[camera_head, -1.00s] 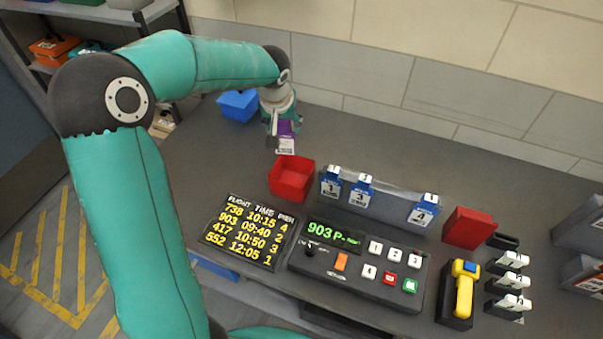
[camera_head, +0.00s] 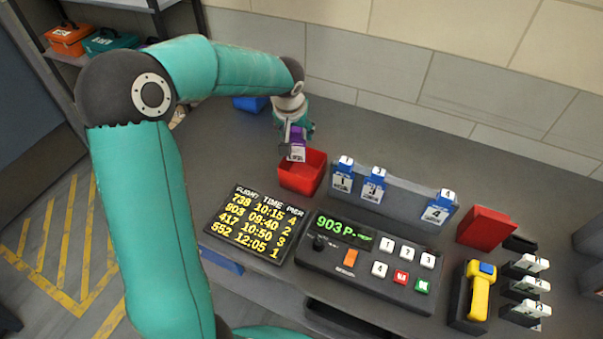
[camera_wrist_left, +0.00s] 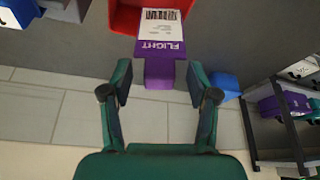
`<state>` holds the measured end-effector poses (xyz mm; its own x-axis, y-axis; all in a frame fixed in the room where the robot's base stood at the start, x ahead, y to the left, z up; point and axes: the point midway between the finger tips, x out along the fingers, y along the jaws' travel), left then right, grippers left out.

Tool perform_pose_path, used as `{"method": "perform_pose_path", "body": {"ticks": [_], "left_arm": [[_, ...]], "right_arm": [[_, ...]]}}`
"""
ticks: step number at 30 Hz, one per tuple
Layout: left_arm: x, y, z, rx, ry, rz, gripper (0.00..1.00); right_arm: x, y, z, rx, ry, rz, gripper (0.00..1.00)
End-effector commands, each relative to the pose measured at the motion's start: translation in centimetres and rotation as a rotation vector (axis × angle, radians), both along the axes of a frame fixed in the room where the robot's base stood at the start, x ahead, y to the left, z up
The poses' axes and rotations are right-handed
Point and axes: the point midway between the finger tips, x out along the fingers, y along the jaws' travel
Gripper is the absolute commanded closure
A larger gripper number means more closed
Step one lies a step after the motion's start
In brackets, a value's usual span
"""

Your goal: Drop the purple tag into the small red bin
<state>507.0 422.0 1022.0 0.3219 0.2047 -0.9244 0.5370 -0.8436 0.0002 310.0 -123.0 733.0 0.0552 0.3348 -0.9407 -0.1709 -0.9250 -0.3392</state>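The purple tag (camera_head: 299,137) has a white printed label at its lower end; the wrist view shows "FLIGHT" on its purple part (camera_wrist_left: 160,48). The exact height of the tag above the rim is unclear. My right gripper is out of view.
A blue bin (camera_head: 247,103) stands behind my left arm. Right of the red bin is a grey rack (camera_head: 405,200) with blue-and-white numbered tags. In front are a flight board (camera_head: 250,228) and a button console (camera_head: 370,262). The counter behind the rack is clear.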

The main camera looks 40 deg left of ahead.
Motion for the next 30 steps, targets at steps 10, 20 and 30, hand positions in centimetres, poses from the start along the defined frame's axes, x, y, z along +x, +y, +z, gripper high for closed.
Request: {"method": "perform_pose_path", "body": {"ticks": [10, 20, 30], "left_arm": [[0.0, 0.0, 0.0, 0.0, 0.0, -0.001, 0.14], [-0.5, -0.4, 1.7, 0.001, -0.004, 0.0, 0.14], [-2.6, -1.7, 7.8, 0.001, -0.005, -0.001, 0.14]], "right_arm": [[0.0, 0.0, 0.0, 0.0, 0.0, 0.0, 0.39], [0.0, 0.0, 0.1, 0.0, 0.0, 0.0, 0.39], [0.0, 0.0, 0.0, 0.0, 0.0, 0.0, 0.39]]}}
